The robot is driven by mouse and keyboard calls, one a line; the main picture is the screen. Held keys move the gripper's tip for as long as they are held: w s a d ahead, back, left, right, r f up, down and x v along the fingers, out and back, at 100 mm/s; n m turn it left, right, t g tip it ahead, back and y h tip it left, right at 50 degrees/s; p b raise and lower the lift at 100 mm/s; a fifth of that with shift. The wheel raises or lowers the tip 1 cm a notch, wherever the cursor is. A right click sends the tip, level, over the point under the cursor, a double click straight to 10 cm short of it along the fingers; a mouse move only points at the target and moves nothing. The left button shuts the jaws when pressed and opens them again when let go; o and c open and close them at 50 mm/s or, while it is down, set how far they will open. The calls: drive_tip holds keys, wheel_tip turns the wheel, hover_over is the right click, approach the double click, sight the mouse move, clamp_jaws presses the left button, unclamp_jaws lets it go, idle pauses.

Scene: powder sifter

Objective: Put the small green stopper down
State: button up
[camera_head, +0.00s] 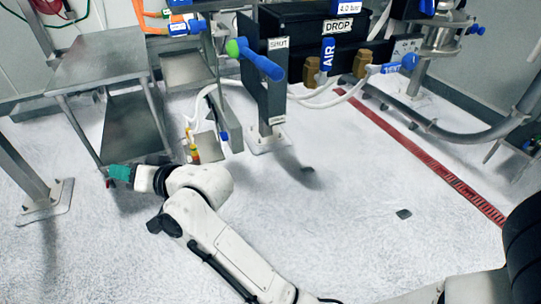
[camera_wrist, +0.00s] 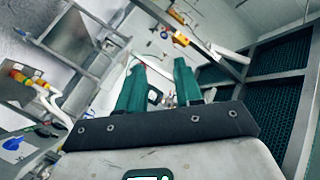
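My gripper (camera_head: 112,177) is at the left in the head view, low beside the legs of a metal table. Its two green fingers show in the wrist view, and my gripper (camera_wrist: 160,66) is open there, with a clear gap and background between the fingertips. I see no small green stopper held between them. A small red spot shows by the fingertips in the head view; I cannot tell what it is. A green round piece (camera_head: 233,47) sits at the end of a blue handle (camera_head: 260,64); I cannot tell whether it is the stopper.
The metal table (camera_head: 97,62) with a lower shelf (camera_head: 130,125) stands close to my gripper. A black post (camera_head: 263,95), white hoses and machine frames stand behind. A red floor grate (camera_head: 420,158) runs at right. The middle floor is mostly clear, with a small dark patch (camera_head: 404,213).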

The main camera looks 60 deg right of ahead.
drive_tip(key=s+d+f+n+g+h, duration=0.1)
drive_tip(key=s+f+g, duration=0.2)
drive_tip(key=s+f, duration=0.25)
drive_tip(key=s+d+f+n+g, duration=0.1)
drive_tip(key=s+d+f+g, duration=0.1)
drive_tip(key=s+f, duration=0.4)
drive_tip(key=s+d+f+n+g+h, duration=0.1)
drive_tip(key=s+f+g, duration=0.2)
drive_tip(key=s, duration=0.6)
drive_tip(key=s+d+f+n+g, duration=0.1)
drive_tip(key=s+f+g, duration=0.2)
drive_tip(key=s, duration=0.6)
drive_tip(key=s+d+f+n+g+h, duration=0.1)
drive_tip(key=s+f+n+g, duration=0.1)
drive_tip(key=s+f, duration=0.4)
drive_tip(key=s+g, duration=0.1)
drive_tip(key=s, duration=0.3)
drive_tip(key=shift+d+f+g+h, duration=0.3)
drive_tip(key=shift+d+f+g, duration=0.05)
drive_tip(key=shift+f+g, duration=0.05)
